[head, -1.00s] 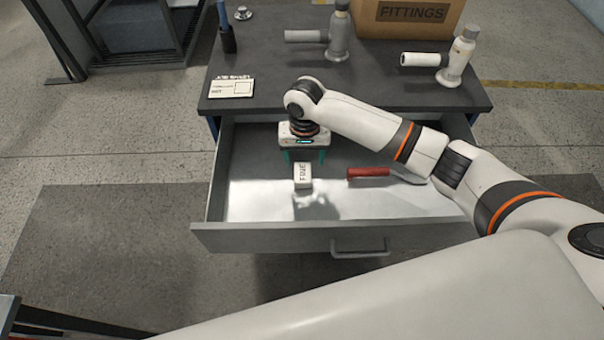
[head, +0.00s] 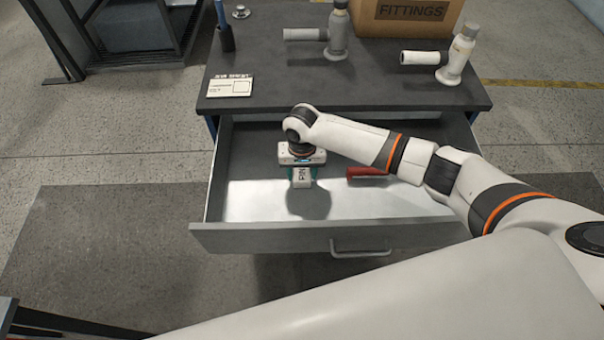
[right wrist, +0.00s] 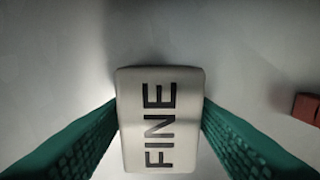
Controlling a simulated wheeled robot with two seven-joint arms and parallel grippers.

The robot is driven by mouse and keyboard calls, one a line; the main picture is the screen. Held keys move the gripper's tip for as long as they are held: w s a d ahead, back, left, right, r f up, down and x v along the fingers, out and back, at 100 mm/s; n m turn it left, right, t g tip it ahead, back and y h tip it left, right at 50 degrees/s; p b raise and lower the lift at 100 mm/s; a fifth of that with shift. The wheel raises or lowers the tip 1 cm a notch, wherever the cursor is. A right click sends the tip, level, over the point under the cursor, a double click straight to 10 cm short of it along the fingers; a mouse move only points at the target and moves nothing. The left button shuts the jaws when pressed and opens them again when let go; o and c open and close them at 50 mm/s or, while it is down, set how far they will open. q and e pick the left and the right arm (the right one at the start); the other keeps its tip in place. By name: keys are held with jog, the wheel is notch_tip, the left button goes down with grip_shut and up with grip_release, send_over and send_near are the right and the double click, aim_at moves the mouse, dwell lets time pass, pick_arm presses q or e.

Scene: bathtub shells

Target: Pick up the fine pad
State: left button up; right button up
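The fine pad (head: 302,179) is a small white block marked "FINE" in dark letters, in the open drawer (head: 250,205). In the right wrist view the fine pad (right wrist: 160,120) fills the middle, between the two green fingers. My right gripper (head: 302,180) points down over it. Its fingertips (right wrist: 160,112) meet the pad's left and right sides, with no clear gap. I cannot tell whether the pad is off the drawer floor. My left gripper is not in view.
A red-handled tool (head: 366,171) lies right of the pad, partly under my arm; its red end (right wrist: 308,108) shows in the right wrist view. On the bench top (head: 290,85) stand two grey-white fittings, a card (head: 230,87) and a FITTINGS box (head: 408,18). The drawer's front left is clear.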

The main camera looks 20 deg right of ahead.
aim_at(302, 171)
jog(key=c, duration=0.6)
jog(key=shift+r, duration=0.1)
jog(key=shift+c, duration=0.2)
notch_tip(302, 171, up, 10)
jog(key=shift+f+p, duration=0.1)
jog(key=shift+p, duration=0.25)
